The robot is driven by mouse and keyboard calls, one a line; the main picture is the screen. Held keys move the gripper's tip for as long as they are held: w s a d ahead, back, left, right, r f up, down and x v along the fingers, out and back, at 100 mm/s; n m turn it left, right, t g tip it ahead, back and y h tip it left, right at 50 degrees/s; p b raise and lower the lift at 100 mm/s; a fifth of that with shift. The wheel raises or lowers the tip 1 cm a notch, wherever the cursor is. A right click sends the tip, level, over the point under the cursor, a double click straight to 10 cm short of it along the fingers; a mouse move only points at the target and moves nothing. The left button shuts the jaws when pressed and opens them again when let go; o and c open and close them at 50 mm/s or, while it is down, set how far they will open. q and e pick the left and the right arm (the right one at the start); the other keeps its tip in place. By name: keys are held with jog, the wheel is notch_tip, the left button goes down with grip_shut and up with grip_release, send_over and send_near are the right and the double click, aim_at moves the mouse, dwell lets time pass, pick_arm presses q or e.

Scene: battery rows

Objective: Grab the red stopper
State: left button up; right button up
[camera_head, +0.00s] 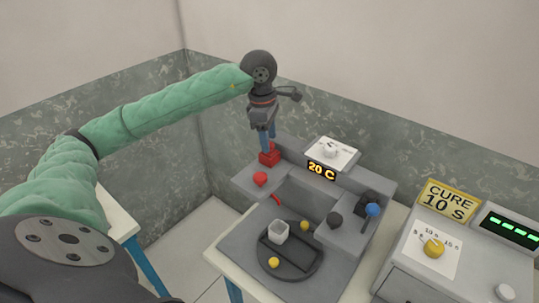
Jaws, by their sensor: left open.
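A red block-shaped piece (270,157), which may be the red stopper, stands on the back left of the grey machine (227,240). My left gripper (267,148) points down with its blue fingers directly over this red piece. The fingers are open and their tips reach its top; I cannot tell whether they touch it. A red round knob (260,179) sits in front of it on the machine's left block. My right gripper is not in view.
The machine holds a dark round plate (290,273), a pale square cup (278,231), yellow balls (273,262), a dark ball (334,219) and a blue-knobbed lever (372,210). A "20 C" display (321,171) is behind. A "CURE 10 S" unit (447,202) stands right.

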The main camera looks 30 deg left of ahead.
pick_arm(q)
jog(key=shift+f, duration=0.75)
jog(key=c, duration=1)
grip_shut()
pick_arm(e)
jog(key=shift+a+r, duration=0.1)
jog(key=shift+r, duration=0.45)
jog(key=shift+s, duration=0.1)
